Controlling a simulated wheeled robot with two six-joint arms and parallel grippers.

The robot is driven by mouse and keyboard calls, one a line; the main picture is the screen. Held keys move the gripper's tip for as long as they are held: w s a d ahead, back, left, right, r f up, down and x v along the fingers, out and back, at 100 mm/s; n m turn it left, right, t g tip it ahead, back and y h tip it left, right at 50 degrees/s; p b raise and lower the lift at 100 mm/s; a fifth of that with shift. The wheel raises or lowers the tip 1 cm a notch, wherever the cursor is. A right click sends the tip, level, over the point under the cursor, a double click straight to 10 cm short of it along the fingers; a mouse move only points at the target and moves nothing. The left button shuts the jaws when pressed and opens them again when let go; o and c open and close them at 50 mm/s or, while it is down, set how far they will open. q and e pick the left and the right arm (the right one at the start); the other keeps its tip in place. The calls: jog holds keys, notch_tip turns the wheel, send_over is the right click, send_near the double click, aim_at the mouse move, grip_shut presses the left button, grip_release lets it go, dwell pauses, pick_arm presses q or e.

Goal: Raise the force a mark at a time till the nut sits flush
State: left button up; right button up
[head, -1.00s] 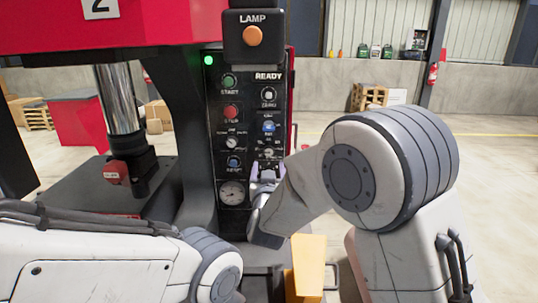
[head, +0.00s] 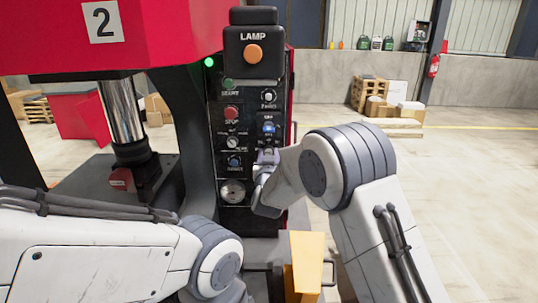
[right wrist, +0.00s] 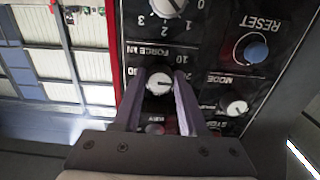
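The press's black control panel (head: 216,130) stands mid-view in the head view. My right gripper (head: 267,158) is at its right column. In the right wrist view, my right gripper (right wrist: 163,95) has its two fingers on either side of a white force knob (right wrist: 159,84), with "FORCE" and tens marks printed by it. Little or no gap shows; I cannot tell whether the fingers press on it. The steel ram (head: 124,108) is down over the press bed (head: 85,182), with a small red part (head: 120,179) at its lower end. I cannot make out the nut. My left gripper is out of view.
A round gauge (head: 232,191) sits low on the panel. The orange lamp (head: 253,53) is above and a green light (head: 209,62) is lit. A mode knob (right wrist: 236,106) and blue reset button (right wrist: 256,48) are close by. A yellow block (head: 307,262) stands below.

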grip_shut()
jog(key=shift+f+b, duration=0.1)
jog(key=shift+b, duration=0.4)
jog(key=shift+m+b, duration=4.5)
jog(key=shift+b, duration=1.35)
jog(key=o, duration=0.7)
grip_release()
jog(key=shift+o, duration=0.2)
